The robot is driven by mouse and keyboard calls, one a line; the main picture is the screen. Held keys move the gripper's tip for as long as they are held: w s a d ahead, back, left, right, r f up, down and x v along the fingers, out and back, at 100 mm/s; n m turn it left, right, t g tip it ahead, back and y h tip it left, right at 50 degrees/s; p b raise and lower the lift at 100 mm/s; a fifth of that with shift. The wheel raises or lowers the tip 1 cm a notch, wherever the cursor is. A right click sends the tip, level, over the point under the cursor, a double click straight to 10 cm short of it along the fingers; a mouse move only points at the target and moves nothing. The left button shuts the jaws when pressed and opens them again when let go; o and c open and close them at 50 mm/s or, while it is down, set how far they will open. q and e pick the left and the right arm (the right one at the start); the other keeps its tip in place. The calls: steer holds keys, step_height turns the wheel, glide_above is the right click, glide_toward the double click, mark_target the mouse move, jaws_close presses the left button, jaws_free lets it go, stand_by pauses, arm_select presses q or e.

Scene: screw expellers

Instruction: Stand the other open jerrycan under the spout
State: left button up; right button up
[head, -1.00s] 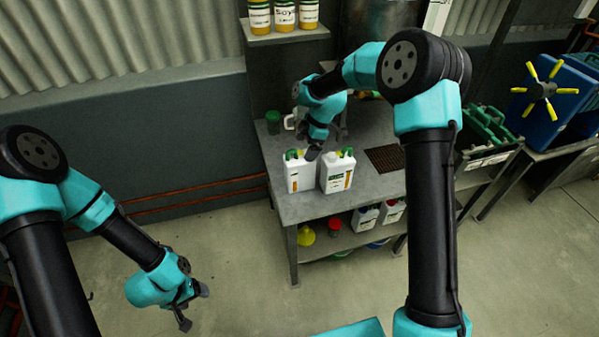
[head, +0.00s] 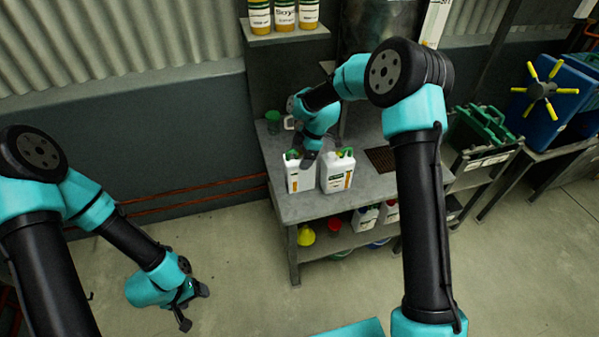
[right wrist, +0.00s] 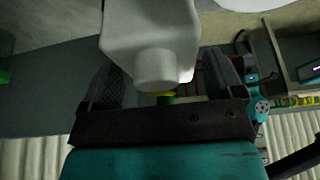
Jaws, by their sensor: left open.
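Two white jerrycans stand upright side by side near the bench's front left, the left jerrycan (head: 297,182) and the right jerrycan (head: 337,178), with green parts on top. My right gripper (head: 308,161) is over the top of the left one. In the right wrist view, the open fingers of my right gripper (right wrist: 165,75) lie either side of a white jerrycan (right wrist: 150,25) and its neck; a firm grip does not show. My left gripper (head: 194,307) is open and empty, low over the floor. I cannot make out the spout; my right arm covers part of that area.
A dark grate (head: 382,159) lies in the bench top (head: 300,208), right of the jerrycans. A green cup (head: 273,122) stands at the back left. Bottles stand on the upper shelf (head: 285,37). The lower shelf holds a yellow funnel (head: 306,236) and more containers.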

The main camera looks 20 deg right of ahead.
steer(key=c, duration=1.5)
jaws_close()
steer(key=shift+r, duration=0.15)
steer(key=shift+r, duration=0.45)
step_height(320, 180, up, 3)
steer(key=shift+s+f, duration=0.1)
steer(key=shift+f, duration=0.1)
steer(key=s+a+r, duration=0.1)
steer(key=s+a, duration=0.3)
steer(key=s, duration=1.1)
steer(key=shift+a+r, duration=0.15)
steer(key=shift+a, duration=0.05)
